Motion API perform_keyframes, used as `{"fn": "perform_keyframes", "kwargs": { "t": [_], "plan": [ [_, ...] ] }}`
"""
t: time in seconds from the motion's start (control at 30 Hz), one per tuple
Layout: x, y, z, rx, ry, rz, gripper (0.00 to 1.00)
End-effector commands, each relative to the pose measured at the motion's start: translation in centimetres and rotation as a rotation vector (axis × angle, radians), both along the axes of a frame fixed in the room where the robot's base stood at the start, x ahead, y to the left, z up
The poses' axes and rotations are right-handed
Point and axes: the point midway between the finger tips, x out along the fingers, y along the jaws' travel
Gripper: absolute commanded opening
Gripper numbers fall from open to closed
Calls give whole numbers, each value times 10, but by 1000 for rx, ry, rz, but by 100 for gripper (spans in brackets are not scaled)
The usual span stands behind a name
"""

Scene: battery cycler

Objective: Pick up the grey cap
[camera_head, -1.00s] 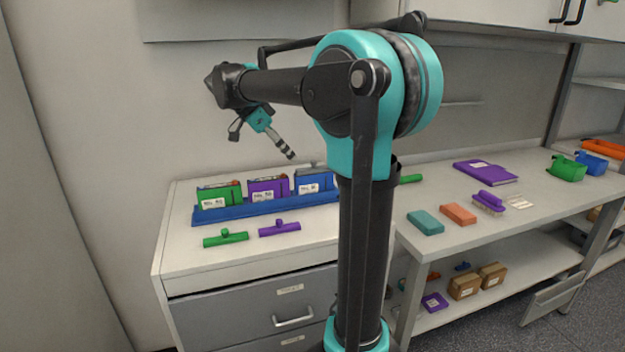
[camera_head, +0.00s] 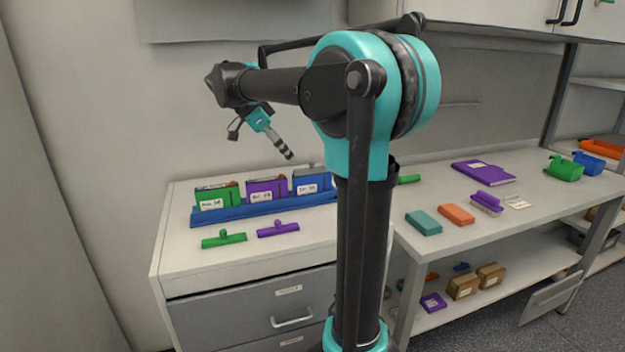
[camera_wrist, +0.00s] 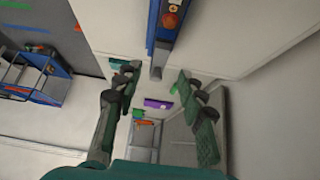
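I cannot make out the grey cap for certain. A small greyish tip (camera_head: 312,165) shows behind the blue battery box (camera_head: 312,182) in the head view, too small to identify. My gripper (camera_wrist: 156,76) is open and empty, its two fingers well apart in the wrist view. In the head view my gripper hangs in the air above and behind the row of boxes. The blue box stands in a blue tray (camera_head: 232,213) with a purple box (camera_head: 266,190) and a green box (camera_head: 217,197).
A green handled bar (camera_head: 224,240) and a purple one (camera_head: 278,230) lie on the cabinet top before the tray.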

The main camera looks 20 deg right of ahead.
Motion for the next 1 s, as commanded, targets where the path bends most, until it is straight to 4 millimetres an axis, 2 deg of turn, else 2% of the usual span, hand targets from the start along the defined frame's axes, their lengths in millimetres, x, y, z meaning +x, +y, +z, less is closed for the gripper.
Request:
{"fn": "perform_keyframes", "kwargs": {
  "t": [0.17, 0.4, 0.63, 0.77, 1.0],
  "plan": [
    [0, -25, 15, 152, -53, -175, 40],
    [-3, -58, 56, 439, -175, -530, 40],
    [-5, -70, 84, 587, -245, -722, 40],
    [-5, -71, 78, 603, -254, -744, 40],
    [-5, -71, 38, 602, -253, -741, 40]
  ]
}}
